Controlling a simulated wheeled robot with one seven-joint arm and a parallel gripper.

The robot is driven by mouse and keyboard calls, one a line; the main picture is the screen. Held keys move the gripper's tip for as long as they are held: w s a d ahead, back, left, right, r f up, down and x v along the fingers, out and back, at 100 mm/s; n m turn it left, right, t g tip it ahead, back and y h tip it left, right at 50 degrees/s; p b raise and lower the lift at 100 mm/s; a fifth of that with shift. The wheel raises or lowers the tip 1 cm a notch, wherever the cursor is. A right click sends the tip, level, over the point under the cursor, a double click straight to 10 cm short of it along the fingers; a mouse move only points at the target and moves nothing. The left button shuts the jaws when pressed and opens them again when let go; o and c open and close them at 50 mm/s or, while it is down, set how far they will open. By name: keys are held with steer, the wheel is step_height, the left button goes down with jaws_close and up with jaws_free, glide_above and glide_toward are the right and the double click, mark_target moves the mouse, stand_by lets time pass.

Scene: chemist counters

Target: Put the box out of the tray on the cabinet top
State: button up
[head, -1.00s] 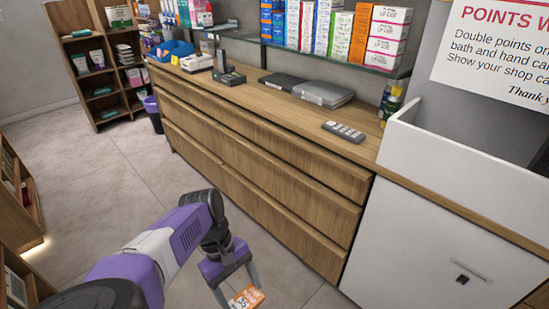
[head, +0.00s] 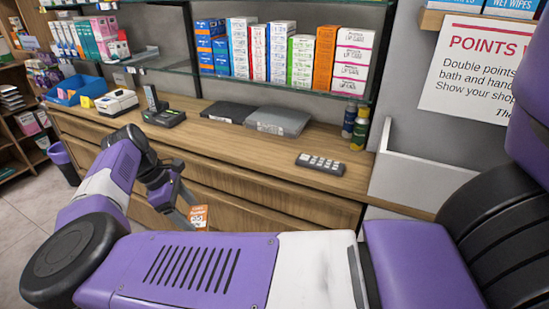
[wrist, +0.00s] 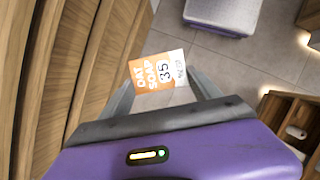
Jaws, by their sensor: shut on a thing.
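A small orange-and-white box (head: 199,217) with soap lettering and the number 35 is held in my gripper (head: 187,211). In the wrist view the box (wrist: 158,71) sits between the two fingertips of my gripper (wrist: 160,84), with its printed face toward the camera. My gripper is shut on it, in front of the wooden drawer fronts and below the edge of the cabinet top (head: 245,143). A blue open tray (head: 64,98) stands at the far left of the cabinet top; a small yellow thing shows at it.
A card machine (head: 116,103), a black device (head: 163,115), flat grey cases (head: 277,121) and a keypad (head: 320,163) stand on the cabinet top. A glass shelf with cartons (head: 284,50) hangs above. Bare wood lies along the front and between the cases and keypad.

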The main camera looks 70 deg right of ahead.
steer(key=s+d+r+n+t+h+p, duration=0.1)
steer(key=s+d+r+n, duration=0.3)
steer(key=d+r, duration=0.55)
steer(key=s+d+r+n+t+h+p, duration=0.15)
steer(key=s+d+r+n, duration=0.35)
steer(key=d, duration=0.7)
steer(key=s+d+r+n+t+p, duration=0.15)
steer(key=s+d+r, duration=0.25)
steer(key=d+r, duration=0.6)
steer(key=shift+n, duration=0.45)
steer(key=f+p, duration=0.1)
steer(key=f, duration=0.5)
steer(key=d+f+p, duration=0.1)
steer(key=f, duration=1.3)
steer(key=shift+d+f+p, duration=0.15)
steer(key=shift+f+p, duration=0.05)
steer(key=shift+p, duration=0.2)
steer(key=shift+f, duration=0.1)
steer(key=o, duration=1.4)
steer(key=v, duration=0.4)
steer(key=b+v, duration=0.1)
steer(key=v, duration=0.7)
steer(key=shift+w, duration=0.3)
